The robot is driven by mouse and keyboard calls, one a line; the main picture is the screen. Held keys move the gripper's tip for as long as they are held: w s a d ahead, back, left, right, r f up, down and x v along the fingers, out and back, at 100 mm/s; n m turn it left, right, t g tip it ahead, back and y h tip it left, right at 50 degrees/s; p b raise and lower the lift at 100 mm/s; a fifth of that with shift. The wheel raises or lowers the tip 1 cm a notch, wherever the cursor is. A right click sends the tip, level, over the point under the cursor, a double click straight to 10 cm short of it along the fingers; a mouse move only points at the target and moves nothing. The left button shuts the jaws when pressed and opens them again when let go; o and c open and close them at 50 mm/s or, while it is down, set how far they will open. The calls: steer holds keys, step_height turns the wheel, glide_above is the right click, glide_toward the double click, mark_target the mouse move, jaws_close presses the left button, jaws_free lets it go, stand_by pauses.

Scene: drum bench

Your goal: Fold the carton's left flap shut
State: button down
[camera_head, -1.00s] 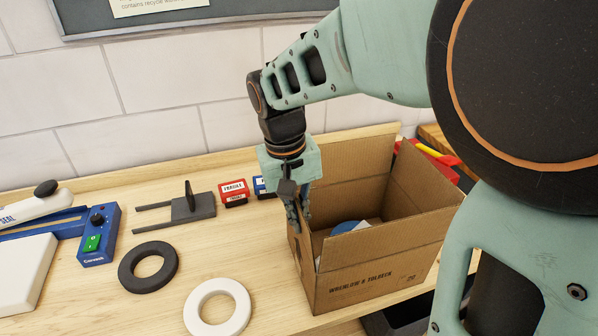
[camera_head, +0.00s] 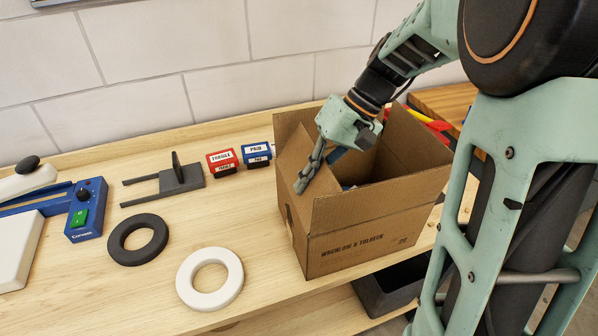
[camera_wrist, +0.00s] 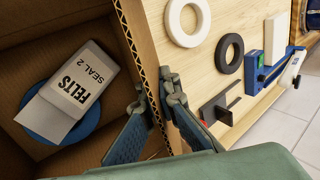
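The open brown carton (camera_head: 360,240) stands on the bench, and its left flap (camera_head: 316,190) leans inward over the opening. My gripper (camera_head: 318,172) is at this flap, with one finger on its outer face and the other on the inner side, partly hidden by it. In the wrist view, my gripper (camera_wrist: 157,98) has its fingertips close against both sides of the flap's corrugated edge (camera_wrist: 143,60), apparently pinching it. Inside the carton, the wrist view shows a pale packet marked FELTS SEAL 2 (camera_wrist: 78,90) on a blue round thing (camera_wrist: 48,125).
A white ring (camera_head: 210,279) and a dark ring (camera_head: 138,240) lie left of the carton. A dark bin (camera_head: 385,298) is below the bench edge.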

steer(key=shift+w+d+f+g+y+b, duration=0.1)
steer(key=shift+d+f+g+y+b, duration=0.25)
steer(key=shift+y+b, duration=0.55)
steer(key=shift+w+d+f+g+y+b, duration=0.1)
steer(key=shift+d+f+g+y+b, duration=0.25)
steer(key=shift+y, duration=0.95)
steer(key=shift+d+f, duration=0.1)
steer(key=shift+f, duration=0.05)
steer(key=c, duration=2.6)
jaws_free()
steer(key=shift+c, duration=0.2)
steer(key=o, duration=0.4)
steer(key=shift+o, duration=0.2)
steer(key=v, duration=1.2)
steer(key=shift+s, duration=0.1)
